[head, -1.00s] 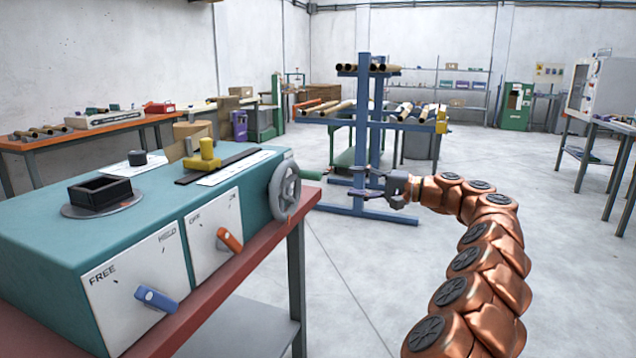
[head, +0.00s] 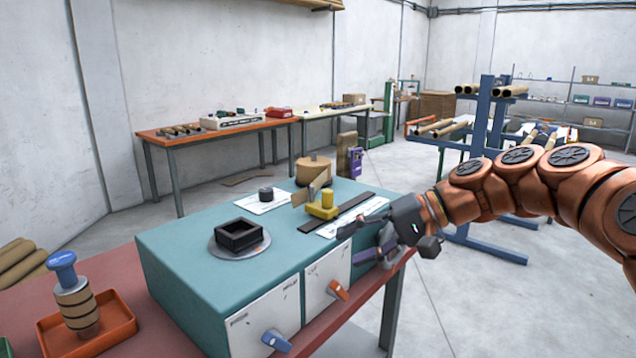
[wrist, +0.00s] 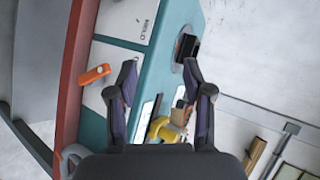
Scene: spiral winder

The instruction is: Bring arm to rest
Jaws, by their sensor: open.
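My copper, segmented arm reaches in from the right in the head view. My gripper (head: 362,240) is at the right end of the teal winder (head: 190,235), in front of its hand wheel, which it partly hides. In the wrist view my gripper (wrist: 163,88) has its two dark fingers spread, with nothing between them but the winder behind. The winder's front has an orange lever (head: 339,290) and a blue lever (head: 276,340). A yellow clamp (head: 322,206) and a black square holder (head: 240,235) sit on its top.
The winder stands on a red bench (head: 120,290). At left, an orange tray (head: 110,335) holds a blue-topped spool (head: 75,300). A blue rack (head: 478,150) with cardboard tubes stands behind my arm. An orange-topped table (head: 215,132) lines the back wall. Open floor lies at right.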

